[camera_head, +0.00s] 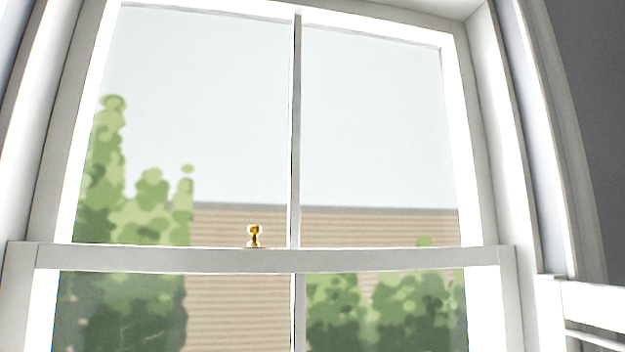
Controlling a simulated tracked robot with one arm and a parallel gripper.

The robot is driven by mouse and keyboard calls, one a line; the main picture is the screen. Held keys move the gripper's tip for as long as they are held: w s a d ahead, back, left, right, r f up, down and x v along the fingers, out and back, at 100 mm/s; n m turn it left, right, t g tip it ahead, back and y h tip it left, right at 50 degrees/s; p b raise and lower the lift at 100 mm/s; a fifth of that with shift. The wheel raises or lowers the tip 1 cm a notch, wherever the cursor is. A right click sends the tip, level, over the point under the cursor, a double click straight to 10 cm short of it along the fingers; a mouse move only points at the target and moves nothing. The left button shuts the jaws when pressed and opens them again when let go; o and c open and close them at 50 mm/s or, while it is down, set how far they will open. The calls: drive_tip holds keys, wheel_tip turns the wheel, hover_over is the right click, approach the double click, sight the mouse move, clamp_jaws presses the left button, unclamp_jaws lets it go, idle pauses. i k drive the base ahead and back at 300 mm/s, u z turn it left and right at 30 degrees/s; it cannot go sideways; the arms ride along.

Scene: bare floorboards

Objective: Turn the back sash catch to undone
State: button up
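A small brass sash catch (254,236) stands on top of the white meeting rail (390,258) of a sash window, a little left of the central glazing bar. It looks like a short post with a rounded knob. At this size I cannot tell whether it is fastened or undone. Only this one catch shows. My gripper is not in view, and nothing touches the catch.
The upper sash (297,120) has two panes split by a thin upright bar. White frame posts stand at both sides. A white slatted piece (597,305) juts in at the lower right, beside a dark grey wall (590,110).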

sight(254, 229)
drive_tip(key=u, duration=0.05)
drive_tip(key=k, duration=0.5)
drive_tip(key=u, duration=1.05)
drive_tip(key=k, duration=1.3)
drive_tip(key=z, duration=0.7)
drive_tip(key=i, duration=1.65)
drive_tip(key=u, duration=0.05)
